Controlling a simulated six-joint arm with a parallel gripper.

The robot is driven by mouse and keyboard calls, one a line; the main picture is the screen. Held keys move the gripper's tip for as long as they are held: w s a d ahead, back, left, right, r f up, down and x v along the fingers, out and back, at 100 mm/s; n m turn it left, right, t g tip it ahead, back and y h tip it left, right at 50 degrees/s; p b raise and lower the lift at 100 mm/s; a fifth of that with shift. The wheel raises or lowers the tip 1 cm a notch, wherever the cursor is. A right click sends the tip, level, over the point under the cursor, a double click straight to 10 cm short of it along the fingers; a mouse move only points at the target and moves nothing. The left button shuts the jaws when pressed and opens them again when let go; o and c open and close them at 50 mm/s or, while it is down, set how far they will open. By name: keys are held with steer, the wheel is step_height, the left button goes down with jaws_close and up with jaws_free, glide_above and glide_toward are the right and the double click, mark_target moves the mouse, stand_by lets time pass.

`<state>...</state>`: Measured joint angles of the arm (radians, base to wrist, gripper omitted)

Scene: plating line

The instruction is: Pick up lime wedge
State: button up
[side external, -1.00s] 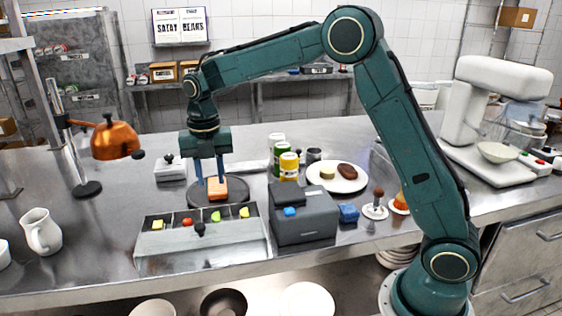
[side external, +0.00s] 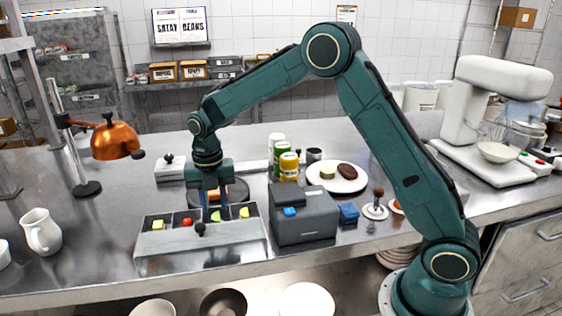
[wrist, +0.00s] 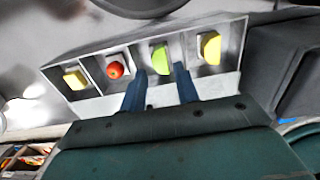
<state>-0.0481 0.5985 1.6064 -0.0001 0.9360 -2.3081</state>
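The lime wedge (wrist: 160,60) is bright green and sits in a compartment of the grey divided tray (wrist: 88,106). In the side view the lime wedge (side external: 216,216) shows partly between my fingers. My gripper (side external: 213,212) points down over that compartment. In the wrist view my gripper (wrist: 161,70) is open, with one blue finger on each side of the wedge's near end. Whether the fingers touch the wedge or how far above it they are, I cannot tell.
The tray also holds a yellow cube (wrist: 75,79), a red tomato-like piece (wrist: 115,70) and a yellow wedge (wrist: 211,47). A grey box (side external: 305,218) stands right of the tray. A dark round plate (side external: 242,190) lies behind it.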

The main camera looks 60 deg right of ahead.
mark_target(216, 216)
steer(key=shift+f, duration=1.6)
steer(key=c, duration=0.5)
